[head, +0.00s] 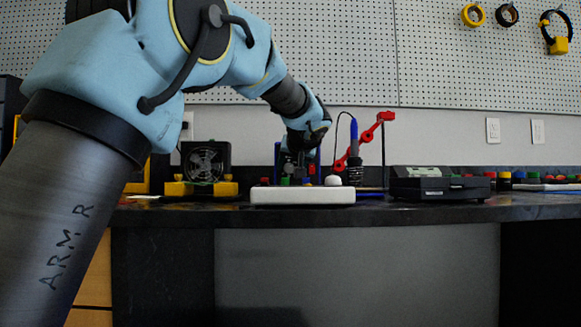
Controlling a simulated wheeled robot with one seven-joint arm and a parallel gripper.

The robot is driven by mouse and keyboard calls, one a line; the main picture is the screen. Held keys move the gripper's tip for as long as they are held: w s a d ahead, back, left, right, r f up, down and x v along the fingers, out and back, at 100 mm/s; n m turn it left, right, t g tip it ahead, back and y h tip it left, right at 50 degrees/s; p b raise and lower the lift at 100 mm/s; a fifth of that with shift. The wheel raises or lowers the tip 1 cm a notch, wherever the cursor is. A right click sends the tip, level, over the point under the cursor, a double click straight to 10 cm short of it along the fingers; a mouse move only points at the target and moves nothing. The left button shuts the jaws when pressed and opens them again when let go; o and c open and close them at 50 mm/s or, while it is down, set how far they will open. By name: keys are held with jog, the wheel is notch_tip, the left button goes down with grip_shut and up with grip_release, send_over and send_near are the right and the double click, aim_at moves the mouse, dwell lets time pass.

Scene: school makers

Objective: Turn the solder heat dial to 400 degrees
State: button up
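My light-blue arm crosses the upper left in the head view and reaches down to the workbench. My gripper (300,150) is small and dark at the arm's end, just above and behind a white tray; I cannot make out its fingers or their opening. Behind it is a blue-edged unit (318,160), possibly the solder station, mostly hidden by the arm and the tray. A blue-handled soldering iron (354,137) stands upright in a dark holder (354,172) to its right. I cannot make out the heat dial or its setting.
The white tray (303,197) with small coloured parts sits at the bench's front edge (400,214). A fan unit (205,165) stands left. A red jointed stand (368,137) and a dark device with a display (438,184) stand right. A pegboard (330,60) covers the wall.

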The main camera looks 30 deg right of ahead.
grip_shut()
dwell(0.5)
jog(key=m+b, duration=0.1)
jog(key=m+t+y+b, duration=0.1)
jog(key=shift+s+d+f+m+b, duration=0.1)
jog(key=shift+f+m+b, duration=0.15)
jog(key=shift+m+b, duration=0.05)
jog(key=m+t+y+b, duration=0.2)
jog(key=m+b, duration=0.1)
jog(key=m, duration=0.1)
jog(key=shift+d, duration=0.1)
dwell(0.4)
jog(key=shift+o, duration=1.4)
grip_release()
notch_tip(320, 180, up, 10)
jog(key=p, duration=0.5)
